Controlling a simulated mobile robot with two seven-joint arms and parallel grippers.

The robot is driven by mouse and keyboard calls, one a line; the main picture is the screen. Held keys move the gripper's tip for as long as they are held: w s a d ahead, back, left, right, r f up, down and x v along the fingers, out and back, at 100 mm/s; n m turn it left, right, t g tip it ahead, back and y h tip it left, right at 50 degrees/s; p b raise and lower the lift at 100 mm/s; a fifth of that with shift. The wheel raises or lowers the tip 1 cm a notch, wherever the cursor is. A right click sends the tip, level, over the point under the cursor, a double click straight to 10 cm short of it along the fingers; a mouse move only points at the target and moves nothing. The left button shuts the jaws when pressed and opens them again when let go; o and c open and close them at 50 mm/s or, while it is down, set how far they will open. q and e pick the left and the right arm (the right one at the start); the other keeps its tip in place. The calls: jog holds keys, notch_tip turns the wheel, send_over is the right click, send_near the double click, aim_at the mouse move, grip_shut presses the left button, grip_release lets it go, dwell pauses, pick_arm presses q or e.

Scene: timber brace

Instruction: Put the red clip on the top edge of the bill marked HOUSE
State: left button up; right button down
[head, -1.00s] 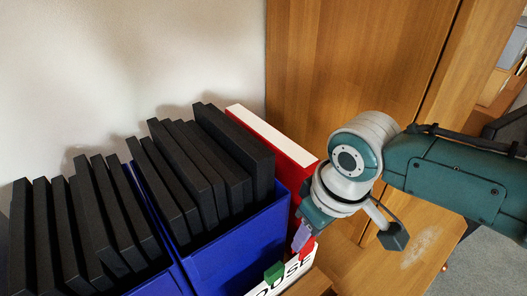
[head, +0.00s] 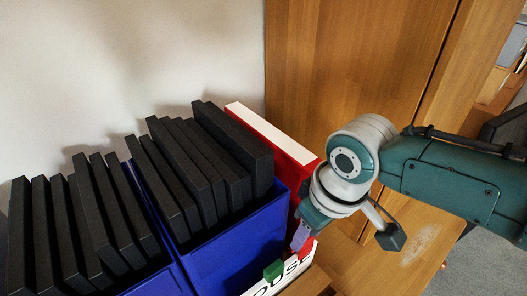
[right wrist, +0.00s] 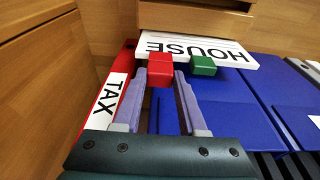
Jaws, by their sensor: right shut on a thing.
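The bill marked HOUSE (right wrist: 225,50) is a white sheet with black letters; it also shows at the bottom of the head view (head: 262,291). A green clip (right wrist: 202,66) sits on its edge, also visible in the head view (head: 273,269). The red clip (right wrist: 160,70) is between the pale purple fingertips of my right gripper (right wrist: 163,76), which is shut on it. In the right wrist view the clip overlaps the bill's edge beside the green clip; I cannot tell whether it grips the paper. In the head view my right gripper (head: 301,238) partly hides it. My left gripper is not in view.
Blue boxes (head: 235,245) holding several black folders (head: 240,140) stand left of my right gripper. A red binder (head: 285,140) with a TAX label (right wrist: 108,100) stands beside them. A wooden cabinet (head: 350,60) rises behind.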

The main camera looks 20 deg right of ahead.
jog(key=shift+f+b, duration=1.05)
jog(key=shift+f, duration=0.35)
jog(key=c, duration=0.7)
grip_release()
jog(key=o, duration=0.7)
notch_tip(320, 180, up, 8)
jog(key=p, duration=0.8)
jog(key=shift+r+p, duration=0.1)
jog(key=shift+p, duration=0.3)
